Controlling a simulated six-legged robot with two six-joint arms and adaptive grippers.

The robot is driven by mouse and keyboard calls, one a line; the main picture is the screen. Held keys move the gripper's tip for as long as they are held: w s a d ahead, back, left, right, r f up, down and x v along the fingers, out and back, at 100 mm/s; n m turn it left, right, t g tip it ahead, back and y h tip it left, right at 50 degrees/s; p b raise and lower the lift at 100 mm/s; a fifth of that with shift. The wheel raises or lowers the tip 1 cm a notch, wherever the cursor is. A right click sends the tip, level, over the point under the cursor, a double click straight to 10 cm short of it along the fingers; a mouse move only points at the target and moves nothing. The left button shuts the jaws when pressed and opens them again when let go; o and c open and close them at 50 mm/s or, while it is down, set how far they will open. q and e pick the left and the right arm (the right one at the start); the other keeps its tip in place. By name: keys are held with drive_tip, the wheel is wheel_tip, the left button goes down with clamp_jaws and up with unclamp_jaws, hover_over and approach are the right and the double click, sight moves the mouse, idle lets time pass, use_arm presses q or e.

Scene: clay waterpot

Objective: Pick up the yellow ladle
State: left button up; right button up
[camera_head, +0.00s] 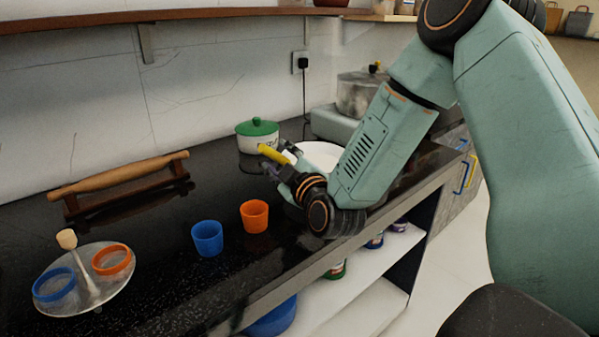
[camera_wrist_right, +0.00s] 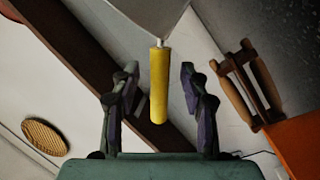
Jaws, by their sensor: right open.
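The yellow ladle (camera_head: 274,155) shows in the head view as a short yellow handle in front of the green-lidded pot, partly hidden by my right gripper (camera_head: 279,166). In the right wrist view its yellow handle (camera_wrist_right: 159,88) lies between the two fingers of my right gripper (camera_wrist_right: 159,95), with visible gaps on both sides. A thin metal neck joins it to a pale, wide part at the top of that view. My right gripper is open around the handle and does not grip it. My left gripper is in neither view.
A white pot with a green lid (camera_head: 257,135) stands behind the gripper, and a white plate (camera_head: 322,150) lies beside it. Orange (camera_head: 254,216) and blue (camera_head: 207,238) cups stand nearer. A rolling pin rack (camera_head: 122,182) and a round metal tray (camera_head: 115,292) are at left.

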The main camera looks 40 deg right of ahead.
drive_tip(key=shift+w+d, duration=0.15)
drive_tip(key=shift+w, duration=0.3)
drive_tip(key=shift+c, duration=0.2)
clamp_jaws()
